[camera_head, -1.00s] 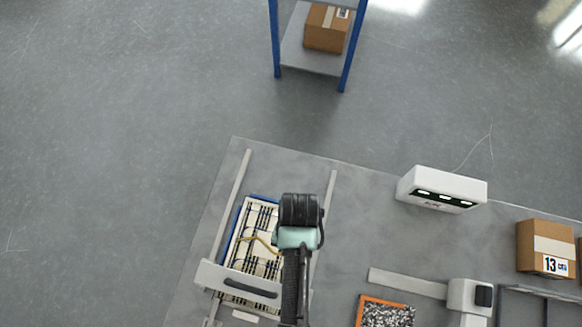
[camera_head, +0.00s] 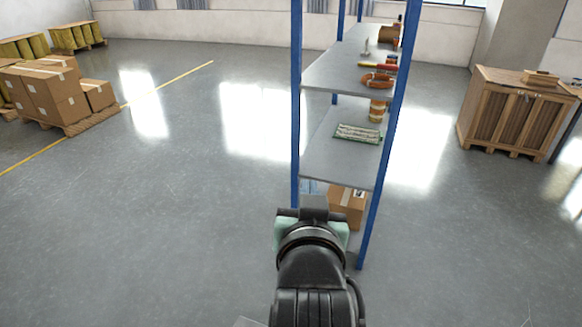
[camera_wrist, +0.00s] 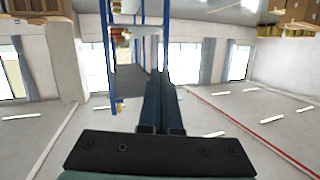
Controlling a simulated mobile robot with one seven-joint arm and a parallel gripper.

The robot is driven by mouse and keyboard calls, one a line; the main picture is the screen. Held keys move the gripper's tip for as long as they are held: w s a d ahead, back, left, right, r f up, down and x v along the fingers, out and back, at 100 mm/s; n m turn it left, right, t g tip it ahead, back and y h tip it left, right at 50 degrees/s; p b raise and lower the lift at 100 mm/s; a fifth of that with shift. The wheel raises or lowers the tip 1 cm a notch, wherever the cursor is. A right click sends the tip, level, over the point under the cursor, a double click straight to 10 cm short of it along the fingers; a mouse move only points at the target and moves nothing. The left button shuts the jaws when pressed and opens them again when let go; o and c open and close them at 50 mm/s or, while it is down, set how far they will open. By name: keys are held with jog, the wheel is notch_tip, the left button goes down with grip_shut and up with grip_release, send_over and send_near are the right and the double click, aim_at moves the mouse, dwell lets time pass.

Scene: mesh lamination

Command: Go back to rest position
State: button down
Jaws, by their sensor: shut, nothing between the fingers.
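My gripper shows in the wrist view (camera_wrist: 160,92), its two dark fingers together with nothing between them. Beyond the fingers, that view shows the shelf's blue posts and the hall windows, turned upside down. In the head view my arm rises from the bottom centre, and its wrist hides the fingers. The wrist stands in front of the lower part of the blue-post shelf, in open air.
The blue-post shelf (camera_head: 330,155) holds tools, a green-and-white item (camera_head: 358,133) and a cardboard box (camera_head: 347,205). A wooden crate (camera_head: 512,112) stands right, boxes on a pallet (camera_head: 50,95) left. Grey floor (camera_head: 150,210) lies clear at left.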

jog(key=s+a+r+t, duration=0.1)
jog(key=s+r+t, duration=0.3)
jog(key=r, duration=0.6)
jog(key=s+r+n+t+b, duration=0.1)
jog(key=s+r+t, duration=0.3)
jog(key=r, duration=0.6)
jog(key=s+a+r+t+b, duration=0.1)
jog(key=s+r+t, duration=0.3)
jog(key=r, duration=0.6)
jog(key=shift+s+a+y, duration=0.3)
jog(key=shift+s+y, duration=0.1)
jog(key=shift+s, duration=0.4)
